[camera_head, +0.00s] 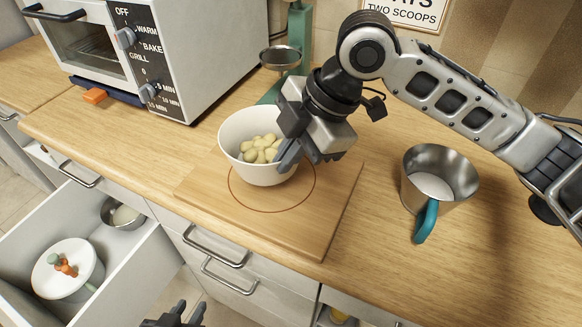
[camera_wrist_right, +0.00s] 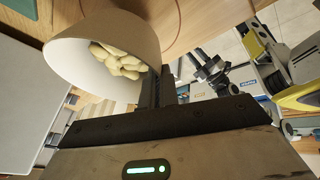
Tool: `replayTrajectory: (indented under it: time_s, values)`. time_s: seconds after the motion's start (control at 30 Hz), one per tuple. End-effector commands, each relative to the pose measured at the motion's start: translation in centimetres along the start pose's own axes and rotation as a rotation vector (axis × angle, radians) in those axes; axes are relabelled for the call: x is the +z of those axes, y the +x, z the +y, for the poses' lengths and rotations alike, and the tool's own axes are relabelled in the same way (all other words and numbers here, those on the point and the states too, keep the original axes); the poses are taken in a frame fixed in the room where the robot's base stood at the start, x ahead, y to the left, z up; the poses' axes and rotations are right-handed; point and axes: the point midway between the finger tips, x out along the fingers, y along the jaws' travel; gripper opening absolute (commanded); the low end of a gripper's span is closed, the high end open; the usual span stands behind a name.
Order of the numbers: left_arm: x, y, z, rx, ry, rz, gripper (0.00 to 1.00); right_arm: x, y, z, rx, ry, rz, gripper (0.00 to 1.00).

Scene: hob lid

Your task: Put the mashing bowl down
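The mashing bowl (camera_head: 238,164) is white and holds several pale yellow chunks (camera_head: 260,149). My right gripper (camera_head: 288,158) is shut on its right rim; the wall also shows between the fingers' side and the chunks in the right wrist view (camera_wrist_right: 75,55). The bowl is roughly upright over the wooden board (camera_head: 330,205), across the back part of a red-brown circle (camera_head: 272,210). I cannot tell whether its base touches the board. My left gripper (camera_head: 180,314) is low at the bottom edge, empty, its fingers apart; it also shows in the right wrist view (camera_wrist_right: 209,66).
A steel jug (camera_head: 437,180) with a teal handle and white contents stands right of the board. A white oven (camera_head: 185,50) stands back left, a green scale (camera_head: 285,60) behind the bowl. An open drawer (camera_head: 125,262) at lower left holds a lidded white pot (camera_head: 66,270) and a metal bowl (camera_head: 122,213).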

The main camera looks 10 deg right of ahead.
Motion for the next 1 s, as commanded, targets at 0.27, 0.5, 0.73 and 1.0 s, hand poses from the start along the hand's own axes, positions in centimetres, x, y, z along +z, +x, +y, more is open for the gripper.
replayTrajectory:
  time_s: [0.27,0.5,0.73,1.0]
  values:
    - [-0.5,-0.3,-0.1,-0.002,-0.001,0.002,0.28,1.8,2.9,-0.9,0.000,0.002,-0.001,0.00]
    - [-0.3,-0.2,-0.1,-0.003,-0.001,0.001,0.28,1.9,3.0,-0.9,0.002,0.000,0.000,0.00]
    - [-0.3,-0.2,-0.1,-0.004,-0.001,0.000,0.28,1.9,3.2,-1.0,-0.001,0.001,-0.001,0.24]
    - [-0.2,-0.2,-0.1,-0.004,-0.001,-0.001,0.28,1.9,3.0,-0.9,0.000,0.001,-0.002,0.24]
